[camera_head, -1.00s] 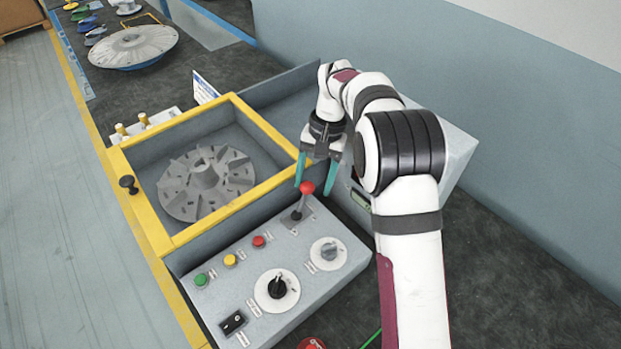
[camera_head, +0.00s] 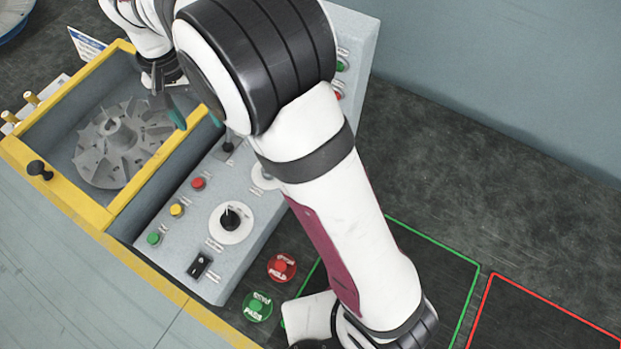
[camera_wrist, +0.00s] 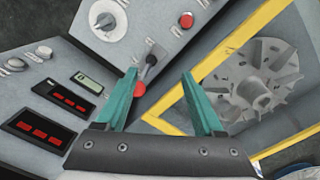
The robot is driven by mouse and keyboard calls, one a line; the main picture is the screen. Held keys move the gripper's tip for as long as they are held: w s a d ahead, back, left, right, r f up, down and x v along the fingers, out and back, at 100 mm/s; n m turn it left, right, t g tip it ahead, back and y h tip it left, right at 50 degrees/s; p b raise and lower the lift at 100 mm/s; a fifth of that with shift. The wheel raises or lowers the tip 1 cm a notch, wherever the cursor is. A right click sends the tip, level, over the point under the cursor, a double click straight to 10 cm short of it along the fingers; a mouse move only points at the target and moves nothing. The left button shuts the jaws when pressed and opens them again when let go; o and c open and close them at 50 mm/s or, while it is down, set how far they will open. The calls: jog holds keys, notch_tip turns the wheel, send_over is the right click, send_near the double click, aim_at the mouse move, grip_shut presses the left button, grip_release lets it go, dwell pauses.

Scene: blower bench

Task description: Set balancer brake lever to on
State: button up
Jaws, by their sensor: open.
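The brake lever is a dark shaft with a red knob on the sloped grey control panel. In the head view its lower shaft and base (camera_head: 228,145) show, but my arm hides the knob. In the wrist view the lever (camera_wrist: 147,68) and its red knob appear between my two teal fingers, closer to the left one. My gripper (camera_head: 197,126) is open and empty over the panel's upper edge by the yellow-framed bay. It also shows in the wrist view (camera_wrist: 158,74). I cannot tell whether a finger touches the knob.
The yellow-framed bay (camera_head: 92,212) holds a grey bladed rotor (camera_head: 118,145). The panel has a black rotary knob (camera_head: 231,218), red, yellow and green buttons, and a rocker switch (camera_head: 199,265). A display box (camera_wrist: 50,110) stands beside the lever. Red and green discs lie in front.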

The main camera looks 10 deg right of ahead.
notch_tip(320, 180, up, 10)
jog(key=s+d+r+m, duration=0.1)
jog(key=s+d, duration=0.8)
jog(key=d, duration=0.1)
jog(key=s+d+f+m+y, duration=0.1)
jog(key=s+d+f, duration=0.2)
jog(key=s, duration=0.5)
jog(key=s+d+f+m+y, duration=0.1)
jog(key=s+d+f, duration=0.2)
jog(key=s, duration=0.6)
notch_tip(320, 180, down, 2)
jog(key=shift+s+d+f+m, duration=0.15)
jog(key=shift+d+f+m, duration=0.05)
jog(key=shift+m, duration=0.1)
dwell(1.5)
